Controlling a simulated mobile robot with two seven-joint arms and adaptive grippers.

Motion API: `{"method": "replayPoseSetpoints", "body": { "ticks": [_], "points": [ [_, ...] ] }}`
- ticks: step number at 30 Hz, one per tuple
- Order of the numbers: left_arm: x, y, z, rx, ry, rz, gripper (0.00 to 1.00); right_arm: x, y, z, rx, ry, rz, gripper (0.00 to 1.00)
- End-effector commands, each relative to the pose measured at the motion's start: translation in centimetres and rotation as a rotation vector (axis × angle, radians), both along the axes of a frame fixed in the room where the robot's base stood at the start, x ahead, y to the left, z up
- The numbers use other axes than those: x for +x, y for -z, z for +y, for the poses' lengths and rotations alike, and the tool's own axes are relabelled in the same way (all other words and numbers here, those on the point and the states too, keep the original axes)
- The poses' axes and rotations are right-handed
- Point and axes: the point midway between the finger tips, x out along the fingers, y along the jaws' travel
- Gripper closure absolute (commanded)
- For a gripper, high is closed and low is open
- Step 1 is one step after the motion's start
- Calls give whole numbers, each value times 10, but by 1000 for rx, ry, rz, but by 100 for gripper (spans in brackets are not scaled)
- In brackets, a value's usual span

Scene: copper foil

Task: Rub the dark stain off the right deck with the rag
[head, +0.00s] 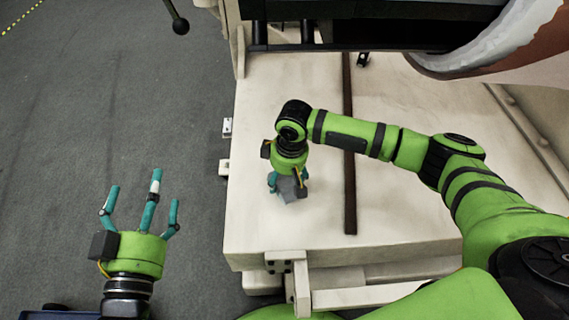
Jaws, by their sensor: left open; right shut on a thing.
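A pale cream deck (270,225) fills the middle of the head view, with a dark brown strip running across it from back to front. My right gripper (287,180) points down onto the deck left of this strip. It is shut on a grey rag (289,191), which appears to touch the deck surface. No dark stain shows clearly; the rag, gripper or arm may cover it. My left gripper (144,192) is open and empty, fingers spread, over the grey floor left of the deck.
The dark strip (349,150) divides the deck. A dark machine part (370,25) and a large rounded copper-and-grey roll (490,45) overhang the back. A black ball-ended lever (180,25) stands at the upper left. The floor (90,110) at left is clear.

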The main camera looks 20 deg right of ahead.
Motion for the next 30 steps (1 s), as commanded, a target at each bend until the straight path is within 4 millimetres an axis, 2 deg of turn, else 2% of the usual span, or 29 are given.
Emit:
{"method": "replayPoseSetpoints", "body": {
  "ticks": [14, 30],
  "points": [
    [-1, 42, 13, 52, -35, 216, 0, 0, -6, -1, 0, 1, 0, 55],
    [-15, 87, 30, 109, -72, 459, 0, 1, -12, -2, 0, 1, 0, 55]
  ]
}}
